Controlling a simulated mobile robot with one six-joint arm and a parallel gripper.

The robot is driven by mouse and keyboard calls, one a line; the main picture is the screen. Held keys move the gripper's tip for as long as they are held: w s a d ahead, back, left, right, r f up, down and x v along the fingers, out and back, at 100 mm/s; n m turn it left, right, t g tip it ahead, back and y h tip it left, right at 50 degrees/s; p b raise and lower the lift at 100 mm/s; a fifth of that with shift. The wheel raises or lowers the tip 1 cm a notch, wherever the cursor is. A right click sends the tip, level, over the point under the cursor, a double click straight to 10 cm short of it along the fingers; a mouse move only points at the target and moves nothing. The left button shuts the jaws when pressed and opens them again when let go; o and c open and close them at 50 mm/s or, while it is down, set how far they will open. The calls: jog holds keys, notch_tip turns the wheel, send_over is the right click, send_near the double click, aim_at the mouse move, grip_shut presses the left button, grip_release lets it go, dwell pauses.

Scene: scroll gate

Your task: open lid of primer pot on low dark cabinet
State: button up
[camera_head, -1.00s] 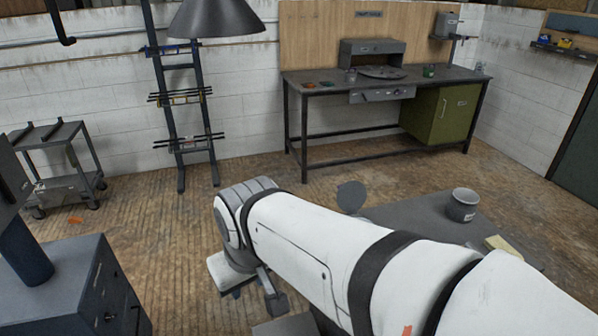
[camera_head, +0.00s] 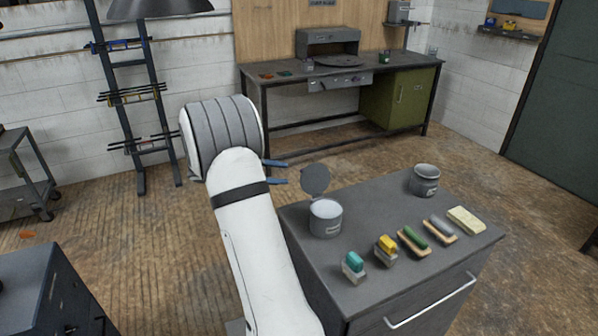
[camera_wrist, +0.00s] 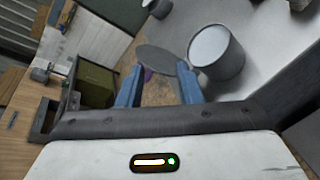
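The primer pot (camera_head: 326,222) is a grey can with a pale open top, near the left back edge of the low dark cabinet (camera_head: 380,285). Its round grey lid (camera_head: 315,179) stands raised, off the mouth, at the pot's back rim. In the wrist view the pot (camera_wrist: 217,55) is right of my fingers, and the lid (camera_wrist: 158,58) shows ahead, between and beyond them. My gripper (camera_head: 284,172) has two blue fingers, apart, just left of the lid. In the wrist view my gripper (camera_wrist: 160,88) looks open and empty; contact with the lid cannot be told.
A second grey pot (camera_head: 425,181) stands at the cabinet's back right. Several brushes or blocks, including a teal-topped one (camera_head: 353,265) and a yellow-topped one (camera_head: 386,249), line the front. A workbench (camera_head: 340,80) stands at the far wall.

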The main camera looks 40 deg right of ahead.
aim_at(307, 169)
jog(key=w+d+f+n+h, duration=0.2)
jog(key=w+d+f+h, duration=0.25)
jog(key=d+f, duration=0.2)
jog(key=shift+g+y, duration=0.25)
jog(key=shift+g, duration=0.05)
jog(key=x, duration=0.2)
jog(key=p+x, duration=0.1)
jog(key=x, duration=0.4)
jog(key=shift+w+d+r, duration=0.1)
jog(key=shift+d+r, duration=0.15)
jog(key=shift+d, duration=0.15)
